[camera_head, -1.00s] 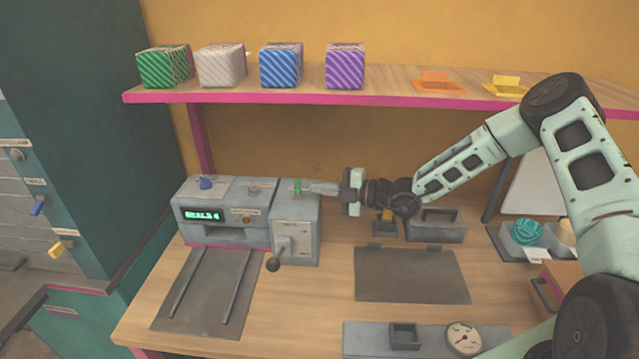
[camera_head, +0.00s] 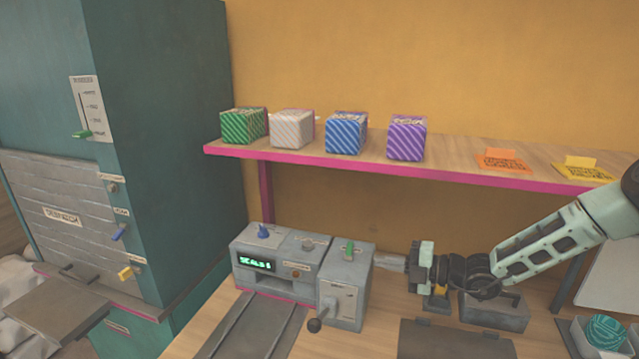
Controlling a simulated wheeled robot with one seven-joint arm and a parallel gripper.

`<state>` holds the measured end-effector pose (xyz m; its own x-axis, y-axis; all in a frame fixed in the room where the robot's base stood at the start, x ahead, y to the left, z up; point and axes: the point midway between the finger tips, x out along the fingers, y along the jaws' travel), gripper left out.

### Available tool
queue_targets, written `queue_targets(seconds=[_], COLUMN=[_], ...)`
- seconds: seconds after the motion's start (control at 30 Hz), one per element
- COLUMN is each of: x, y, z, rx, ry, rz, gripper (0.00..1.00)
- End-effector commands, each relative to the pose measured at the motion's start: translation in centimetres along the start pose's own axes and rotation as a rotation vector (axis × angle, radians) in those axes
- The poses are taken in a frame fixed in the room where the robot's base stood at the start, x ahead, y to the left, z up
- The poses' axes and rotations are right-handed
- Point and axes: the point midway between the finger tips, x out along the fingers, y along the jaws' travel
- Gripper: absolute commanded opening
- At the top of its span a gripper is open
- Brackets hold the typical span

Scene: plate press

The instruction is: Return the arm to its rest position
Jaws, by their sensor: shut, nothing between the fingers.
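My gripper (camera_head: 390,262) is at the centre right, pointing left, with its fingers together. Nothing shows between them. The fingertips are close to the right side of the grey press (camera_head: 330,290), near the green switch (camera_head: 349,250) on its top; I cannot tell whether they touch it. My arm reaches in from the right edge, in front of the shelf's right part. The press has a lit green display (camera_head: 256,264), a blue knob (camera_head: 263,231) and a front lever with a dark ball (camera_head: 315,325).
A pink-edged shelf (camera_head: 400,169) above holds several striped boxes (camera_head: 345,134) and orange and yellow card pieces. A teal cabinet (camera_head: 175,130) stands at left. A grey bin (camera_head: 494,312) is below my wrist. A tray with a teal ball (camera_head: 606,333) is at lower right.

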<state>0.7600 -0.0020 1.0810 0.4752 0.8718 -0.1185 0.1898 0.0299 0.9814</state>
Motion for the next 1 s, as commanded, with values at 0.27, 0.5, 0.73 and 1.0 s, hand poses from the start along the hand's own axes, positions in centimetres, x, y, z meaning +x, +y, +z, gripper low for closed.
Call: queue_targets(seconds=[0.27, 0.5, 0.73, 1.0], x=[3.2, 0.0, -5.4, -11.0], y=[0.3, -1.0, -1.8, -1.5], z=[-16.1, -26.9, -32.9, -35.6], rx=[-0.928, -1.726, -2.375, 1.777], ry=[0.591, 1.18, 1.771, -1.519], rz=[-0.142, 0.0, 0.402, -0.73], gripper=[0.0, 0.0, 0.0, 0.0])
